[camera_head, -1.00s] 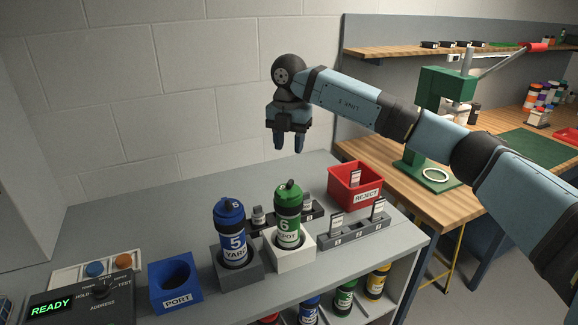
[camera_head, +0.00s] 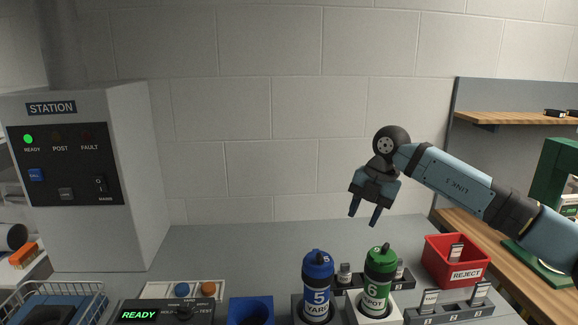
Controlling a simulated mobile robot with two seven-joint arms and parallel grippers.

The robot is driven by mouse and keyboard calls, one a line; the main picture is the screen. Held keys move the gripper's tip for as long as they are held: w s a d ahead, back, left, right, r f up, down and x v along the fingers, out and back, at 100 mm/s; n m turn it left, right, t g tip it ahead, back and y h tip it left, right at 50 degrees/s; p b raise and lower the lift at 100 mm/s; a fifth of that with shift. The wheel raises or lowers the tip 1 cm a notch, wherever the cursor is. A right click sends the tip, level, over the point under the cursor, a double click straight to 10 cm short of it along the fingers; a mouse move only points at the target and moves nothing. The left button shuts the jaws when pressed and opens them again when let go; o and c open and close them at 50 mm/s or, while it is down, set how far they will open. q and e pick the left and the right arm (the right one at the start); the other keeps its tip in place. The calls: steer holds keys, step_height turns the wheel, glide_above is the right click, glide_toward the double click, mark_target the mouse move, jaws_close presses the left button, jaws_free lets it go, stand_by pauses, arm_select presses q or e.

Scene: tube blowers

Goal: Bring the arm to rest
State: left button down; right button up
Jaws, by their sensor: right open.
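My right arm (camera_head: 450,182) comes in from the right and reaches over the back of the grey bench. My right gripper (camera_head: 364,219) hangs at its end, tilted slightly, with its two fingers apart and nothing between them. It is in the air above and behind the blue tube 5 (camera_head: 318,284) and the green tube 6 (camera_head: 379,277), clear of both. The blue tube stands upright in a grey block and the green tube in a white block. My left gripper is not in the picture.
The station cabinet (camera_head: 146,180) stands at the left, its READY light green. A READY panel (camera_head: 160,312), a blue port box (camera_head: 251,307), tag racks (camera_head: 450,314) and a red reject bin (camera_head: 440,255) sit on the bench. A shelf (camera_head: 520,118) and green press (camera_head: 550,180) are at the right.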

steer(key=s+a+f+n+y, duration=0.1)
steer(key=s+a+f+y, duration=0.15)
steer(key=a, duration=0.35)
steer(key=s+a+f+n+y, duration=0.1)
steer(key=s+a+f+y, duration=0.1)
steer(key=a+y, duration=0.3)
steer(key=s+a+r+m+t+y, duration=0.35)
steer(key=s+a+y, duration=0.4)
steer(key=y, duration=0.25)
steer(key=s+d+f+m+t+h, duration=0.2)
steer(key=d+f+m+t+h, duration=0.55)
steer(key=m, duration=0.45)
steer(key=s+d+f+m+t+h, duration=0.3)
steer(key=d+f+m+t+h, duration=0.25)
steer(key=d+m+h, duration=0.5)
steer(key=s+d+f+m+g+h, duration=0.15)
steer(key=s+f+g, duration=0.3)
steer(key=s, duration=0.45)
steer(key=s+d+f+m+g, duration=0.1)
steer(key=s+d+f+g, duration=0.3)
steer(key=s, duration=0.4)
steer(key=s+d+f+m+g+h, duration=0.1)
steer(key=s+f+g, duration=0.45)
steer(key=s, duration=0.35)
steer(key=w+a+f+n+t+y+p, duration=0.1)
steer(key=w+a+f+t+y+p, duration=0.2)
steer(key=w+a+f+t+p, duration=0.2)
steer(key=w+a+t+p, duration=0.1)
steer(key=t+p, duration=0.2)
steer(key=shift+a, duration=0.25)
